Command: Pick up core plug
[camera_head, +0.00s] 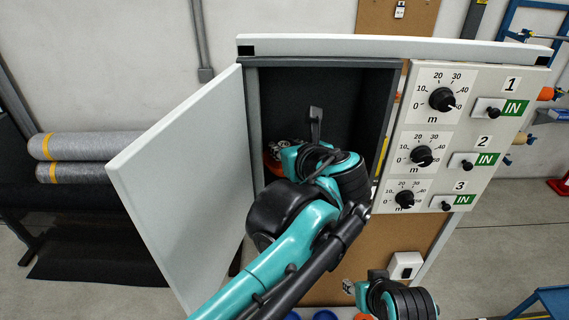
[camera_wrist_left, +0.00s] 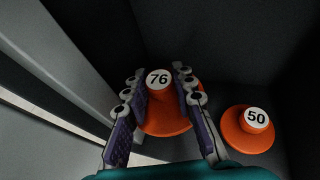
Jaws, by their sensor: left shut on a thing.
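An orange core plug marked 76 (camera_wrist_left: 159,80) stands between the fingers of my left gripper (camera_wrist_left: 157,92) in the left wrist view. The purple-padded fingers are shut on its neck, with its wide orange base below them. A smaller orange plug marked 50 (camera_wrist_left: 246,128) sits to the right on the dark cabinet floor, apart from the gripper. In the head view my left gripper (camera_head: 277,150) is inside the open cabinet, largely hidden by my own arm. Only a bit of orange (camera_head: 271,166) shows beside it. My right gripper (camera_head: 349,287) shows only slightly low in the picture; its jaws are unclear.
The cabinet door (camera_head: 180,180) stands open on the left. The panel (camera_head: 402,115) with dials, knobs and IN labels is right of the opening. The cabinet's top board (camera_head: 390,47) and side walls bound the space. Grey rolls (camera_head: 90,146) lie at far left.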

